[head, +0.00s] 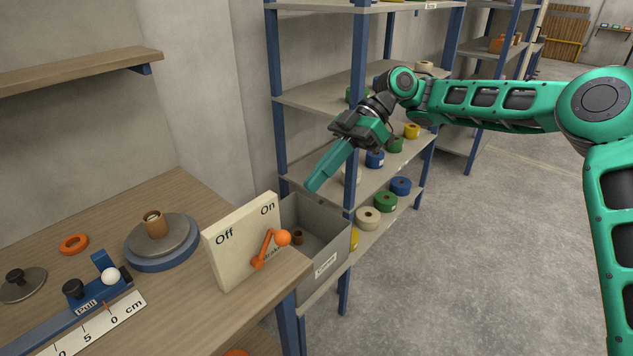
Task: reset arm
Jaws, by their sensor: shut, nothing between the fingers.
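My arm reaches in from the right of the head view, green with black joints. My gripper (316,184) points down and to the left, above the grey bin and in front of the shelf rack. Its green fingers are together and hold nothing. It is apart from the switch panel (232,258), a cream block marked Off and On on the bench's right end. The panel's orange lever (265,247) leans up and to the right, with its ball knob toward On.
A labelled grey bin (325,262) stands beside the bench (190,312). The blue-posted shelf rack (360,100) holds several tape rolls close to my arm. A round turntable (161,245), an orange ring (74,243) and a ruler slide sit on the bench. The floor (490,260) at right is clear.

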